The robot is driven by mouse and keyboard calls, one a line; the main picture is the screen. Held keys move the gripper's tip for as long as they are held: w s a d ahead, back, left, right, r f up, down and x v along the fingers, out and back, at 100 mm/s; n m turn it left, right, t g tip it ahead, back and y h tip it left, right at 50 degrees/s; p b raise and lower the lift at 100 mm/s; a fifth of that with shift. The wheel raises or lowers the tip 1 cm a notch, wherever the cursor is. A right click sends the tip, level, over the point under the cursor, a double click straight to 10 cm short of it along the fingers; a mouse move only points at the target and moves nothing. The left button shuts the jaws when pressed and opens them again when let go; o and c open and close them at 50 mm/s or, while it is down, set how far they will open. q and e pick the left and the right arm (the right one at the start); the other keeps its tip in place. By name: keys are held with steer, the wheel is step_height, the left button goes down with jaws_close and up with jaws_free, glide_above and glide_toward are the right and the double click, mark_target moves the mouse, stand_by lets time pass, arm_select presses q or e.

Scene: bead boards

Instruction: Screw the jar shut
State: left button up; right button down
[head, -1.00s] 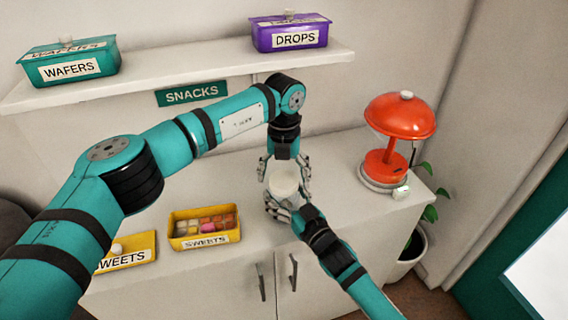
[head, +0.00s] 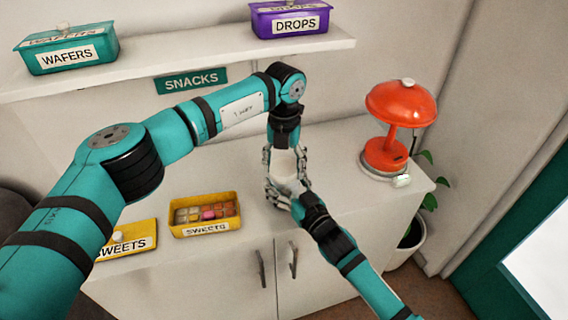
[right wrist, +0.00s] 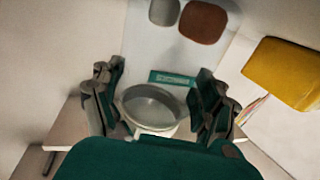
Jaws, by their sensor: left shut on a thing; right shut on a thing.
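The white jar (head: 283,163) is over the counter, with its upper part between my two grippers in the head view. My left gripper (head: 284,158) points down from above and is shut on the white top part, the lid. My right gripper (head: 284,187) comes in from the lower right and is shut on the jar below. The fingers hide most of the jar, and the seam between lid and jar does not show. In the right wrist view a round pale jar shape (right wrist: 152,108) with a grey top sits between the dark fingers of my right gripper (right wrist: 155,105).
A yellow sweets tin (head: 208,229) stands open on the counter (head: 235,262), with its yellow lid (head: 128,240) to its left. A shelf (head: 190,68) above holds a teal wafers tin (head: 68,54) and a purple drops tin (head: 290,22).

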arm_select(q)
steer(key=m, duration=0.4)
steer(key=o, duration=1.3)
steer(key=shift+r, duration=2.25)
steer(key=shift+c, duration=0.2)
steer(key=shift+r, duration=1.75)
